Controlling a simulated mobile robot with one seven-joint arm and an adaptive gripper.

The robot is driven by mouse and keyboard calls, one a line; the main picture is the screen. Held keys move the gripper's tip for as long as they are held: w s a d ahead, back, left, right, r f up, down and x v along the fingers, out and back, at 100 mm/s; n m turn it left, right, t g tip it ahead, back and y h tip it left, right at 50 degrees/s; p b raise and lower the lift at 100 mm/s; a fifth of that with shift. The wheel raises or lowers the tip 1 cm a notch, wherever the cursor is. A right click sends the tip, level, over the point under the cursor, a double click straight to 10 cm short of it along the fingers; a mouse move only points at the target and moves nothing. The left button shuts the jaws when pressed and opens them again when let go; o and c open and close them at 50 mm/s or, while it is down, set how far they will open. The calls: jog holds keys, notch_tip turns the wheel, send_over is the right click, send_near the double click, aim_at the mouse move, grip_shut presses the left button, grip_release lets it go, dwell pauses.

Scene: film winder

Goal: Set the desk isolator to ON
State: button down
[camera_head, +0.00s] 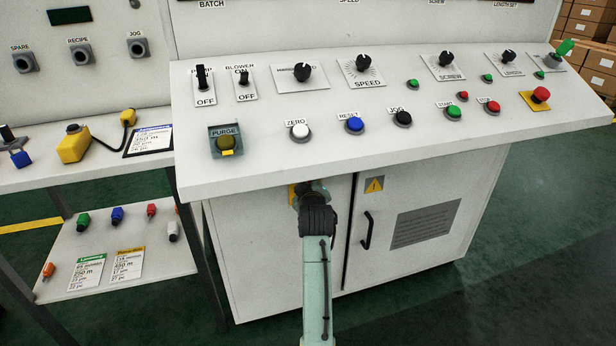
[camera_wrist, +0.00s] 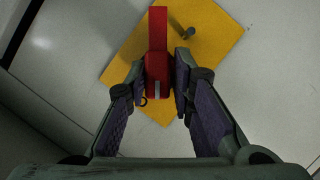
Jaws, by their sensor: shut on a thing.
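The desk isolator is a red rotary handle (camera_wrist: 158,40) on a yellow plate (camera_wrist: 215,40), seen in the wrist view. The plate appears turned at an angle there, while the red bar runs nearly straight up the picture. A white mark shows at the handle's lower end. My gripper (camera_wrist: 160,84) has one finger on each side of the handle and is shut on it. In the head view, my gripper (camera_head: 312,195) is at the cabinet front below the console. It hides the handle, leaving only an edge of the yellow plate (camera_head: 292,195). No ON or OFF lettering is readable by the isolator.
The sloped console (camera_head: 330,140) overhangs just above my gripper. A black door handle (camera_head: 367,230) and a yellow warning label (camera_head: 374,184) are to the right. A grey peg (camera_wrist: 188,33) stands on the plate beside the red handle. A side shelf (camera_head: 130,255) holds small coloured parts.

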jog(key=shift+w+d+r+m+g+y+p, duration=0.15)
jog(key=shift+m+g+y+p, duration=0.1)
jog(key=shift+m+y+p, duration=0.45)
jog(key=shift+s+d+r+m+g+y+p, duration=0.1)
jog(key=shift+d+r+m+g+y+p, duration=0.15)
jog(key=shift+m+p, duration=0.55)
jog(key=shift+w+d+r+m+g+y+p, duration=0.15)
jog(key=shift+m+y+p, duration=0.3)
jog(key=shift+m, duration=0.65)
jog(key=shift+f, duration=0.15)
jog(key=c, duration=1.6)
grip_release()
jog(key=shift+f, duration=0.15)
jog(key=shift+c, duration=0.2)
jog(key=shift+o, duration=0.8)
jog(key=shift+a+f, duration=0.1)
jog(key=shift+a, duration=0.1)
jog(key=shift+s, duration=0.2)
jog(key=v, duration=1.1)
jog(key=shift+s+d+r, duration=0.25)
jog(key=shift+d, duration=0.1)
